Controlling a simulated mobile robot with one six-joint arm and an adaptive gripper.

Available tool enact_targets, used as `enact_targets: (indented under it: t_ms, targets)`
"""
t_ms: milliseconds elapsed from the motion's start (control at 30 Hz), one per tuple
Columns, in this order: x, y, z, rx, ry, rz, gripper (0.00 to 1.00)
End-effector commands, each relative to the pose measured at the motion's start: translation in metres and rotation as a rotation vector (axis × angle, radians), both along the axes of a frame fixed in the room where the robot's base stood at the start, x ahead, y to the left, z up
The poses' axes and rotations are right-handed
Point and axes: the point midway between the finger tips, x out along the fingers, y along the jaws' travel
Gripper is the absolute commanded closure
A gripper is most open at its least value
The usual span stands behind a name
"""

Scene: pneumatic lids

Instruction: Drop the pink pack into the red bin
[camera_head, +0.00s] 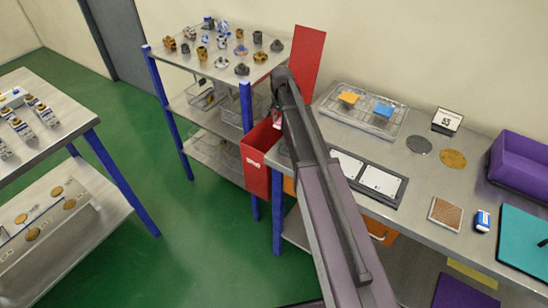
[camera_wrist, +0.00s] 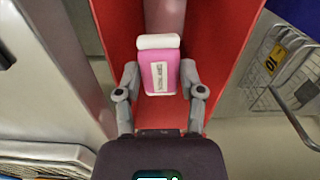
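The pink pack (camera_wrist: 161,72) has a white top and a white label, and it sits between the two fingers of my gripper (camera_wrist: 160,78) in the wrist view. The fingers press on its left and right sides. In the head view only a small bit of the pack (camera_head: 276,115) shows beside my arm, above the mouth of the red bin. The red bin (camera_head: 256,172) stands between the shelf and the table, with its red lid (camera_head: 307,55) standing upright. In the wrist view the bin's red walls (camera_wrist: 118,35) surround the pack on the left and right. The bin's floor is hidden.
A shelf (camera_head: 215,68) with several small parts stands left of the bin. The steel table (camera_head: 420,185) on the right carries a wire tray (camera_head: 365,108), a purple bin (camera_head: 520,165) and flat items. My arm covers part of the bin.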

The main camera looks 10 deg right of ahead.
Motion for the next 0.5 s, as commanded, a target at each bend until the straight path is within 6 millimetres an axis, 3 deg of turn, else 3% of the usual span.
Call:
enact_targets:
  t_ms: [33, 100, 500]
  targets:
    - [0.0, 0.0, 0.0, 0.0, 0.0, 0.0, 0.26]
    - [0.0, 0.0, 0.0, 0.0, 0.0, 0.0, 0.13]
    - [0.0, 0.0, 0.0003, 0.0, 0.0, 0.0, 0.13]
